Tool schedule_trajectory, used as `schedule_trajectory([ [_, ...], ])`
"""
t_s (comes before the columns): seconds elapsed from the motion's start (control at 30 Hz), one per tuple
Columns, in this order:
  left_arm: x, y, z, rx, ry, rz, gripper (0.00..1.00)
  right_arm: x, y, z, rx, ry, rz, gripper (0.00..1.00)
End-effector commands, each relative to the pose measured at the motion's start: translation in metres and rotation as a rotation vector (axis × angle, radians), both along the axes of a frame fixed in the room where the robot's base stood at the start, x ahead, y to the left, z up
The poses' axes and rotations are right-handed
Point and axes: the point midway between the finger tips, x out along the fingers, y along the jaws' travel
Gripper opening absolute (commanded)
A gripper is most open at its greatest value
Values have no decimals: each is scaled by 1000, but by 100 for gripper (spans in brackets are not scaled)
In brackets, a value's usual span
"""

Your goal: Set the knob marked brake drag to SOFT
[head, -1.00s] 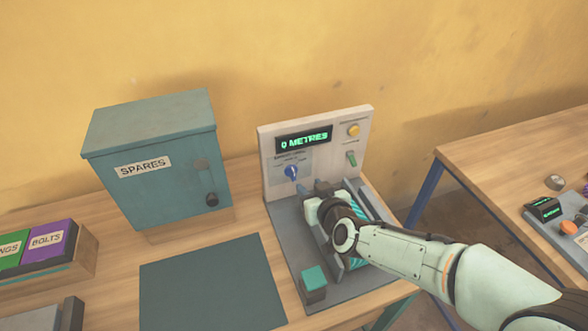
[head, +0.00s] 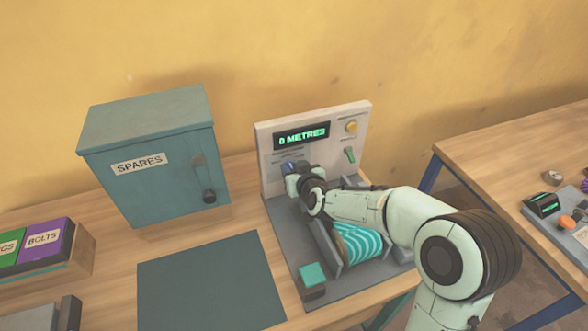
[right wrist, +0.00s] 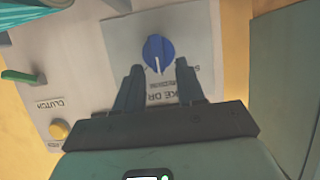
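The blue knob (right wrist: 158,54) sits on a pale plate (right wrist: 120,35) on the press's upright panel. Its white pointer line points down toward my gripper in the right wrist view. Lettering reading "KE DR" shows beside it, partly covered by my fingers; the setting words are not readable. My right gripper (right wrist: 159,72) is open, with its fingertips just short of the knob, one toward each side. In the head view my right gripper (head: 291,176) is at the panel and mostly hides the knob (head: 288,165). My left gripper is not in view.
The panel has a display reading "0 METRES" (head: 302,136), a yellow button (head: 351,127) and a green clutch lever (head: 350,155). A striped teal roll (head: 360,243) and a teal block (head: 313,275) are in front. A SPARES cabinet (head: 150,165) stands left.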

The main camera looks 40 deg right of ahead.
Motion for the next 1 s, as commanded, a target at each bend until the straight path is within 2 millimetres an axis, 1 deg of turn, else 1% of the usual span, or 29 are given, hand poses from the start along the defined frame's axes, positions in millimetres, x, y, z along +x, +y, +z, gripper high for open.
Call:
schedule_trajectory([
  [0.03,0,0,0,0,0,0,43,0,0,0,0,0,0,23],
  [0.07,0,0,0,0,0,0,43,0,0,0,0,0,0,13],
  [0.1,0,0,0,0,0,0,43,0,0,0,0,0,0,0],
  [0.33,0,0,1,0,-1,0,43,0,0,0,-3,2,0,0],
  [0.47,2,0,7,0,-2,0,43,0,1,1,-23,8,0,0],
  [0.67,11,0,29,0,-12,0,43,2,5,4,-107,37,3,0],
  [0.8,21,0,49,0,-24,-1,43,4,8,4,-208,69,4,0],
  [1.0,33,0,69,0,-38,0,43,5,13,1,-382,122,4,0],
])
